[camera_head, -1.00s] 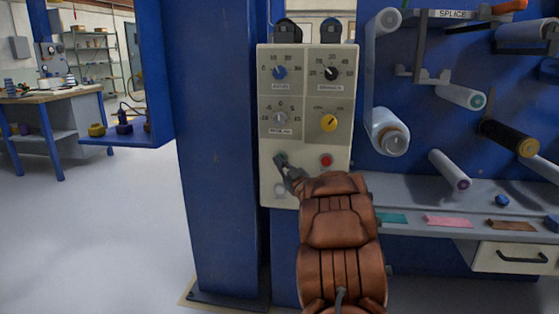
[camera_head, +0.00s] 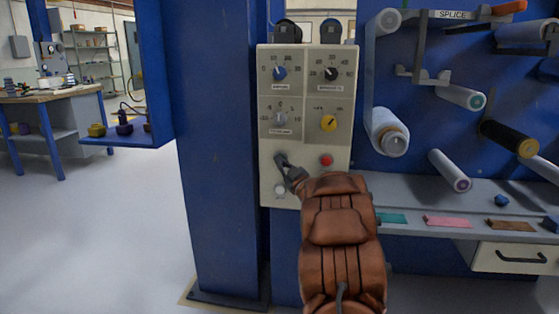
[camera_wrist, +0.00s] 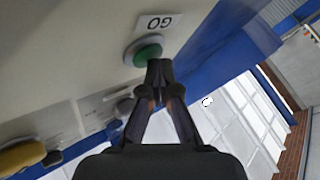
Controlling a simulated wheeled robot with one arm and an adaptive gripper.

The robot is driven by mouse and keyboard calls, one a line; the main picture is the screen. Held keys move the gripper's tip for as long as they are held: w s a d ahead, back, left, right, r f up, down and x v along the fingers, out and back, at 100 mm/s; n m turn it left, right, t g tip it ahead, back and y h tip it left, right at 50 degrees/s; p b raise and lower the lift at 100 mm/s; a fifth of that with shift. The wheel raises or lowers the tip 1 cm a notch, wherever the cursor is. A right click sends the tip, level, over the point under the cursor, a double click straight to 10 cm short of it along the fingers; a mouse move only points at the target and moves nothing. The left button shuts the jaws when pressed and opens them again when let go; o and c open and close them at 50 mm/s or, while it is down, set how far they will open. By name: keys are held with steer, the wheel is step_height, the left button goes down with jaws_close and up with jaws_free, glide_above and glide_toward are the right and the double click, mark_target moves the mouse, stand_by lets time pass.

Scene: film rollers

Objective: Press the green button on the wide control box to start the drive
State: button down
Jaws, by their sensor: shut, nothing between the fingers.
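The wide control box (camera_head: 305,150) is a beige panel on a blue post, with knobs above and buttons below. In the wrist view its green button (camera_wrist: 149,52) sits in a pale collar beside a tag reading GO (camera_wrist: 161,22). My gripper (camera_head: 280,159) is shut and empty, with its fingertips over the green button's place in the head view, hiding the button there. In the wrist view the shut fingertips (camera_wrist: 159,66) overlap the button's lower right edge. I cannot tell whether they touch it.
A red button (camera_head: 326,160) is right of my fingertips and a white round one (camera_head: 280,190) is below them. A yellow knob (camera_head: 328,123) sits above. Film rollers (camera_head: 388,133) and a grey shelf (camera_head: 450,190) are to the right. Open floor (camera_head: 90,230) lies left.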

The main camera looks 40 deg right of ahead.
stand_by(0.4)
steer(key=shift+s+a, duration=0.5)
steer(key=shift+a, duration=0.2)
steer(key=s+a, duration=0.1)
steer(key=a, duration=0.1)
steer(key=s+a+b, duration=0.1)
steer(key=a, duration=0.1)
steer(key=shift+s, duration=0.4)
stand_by(0.8)
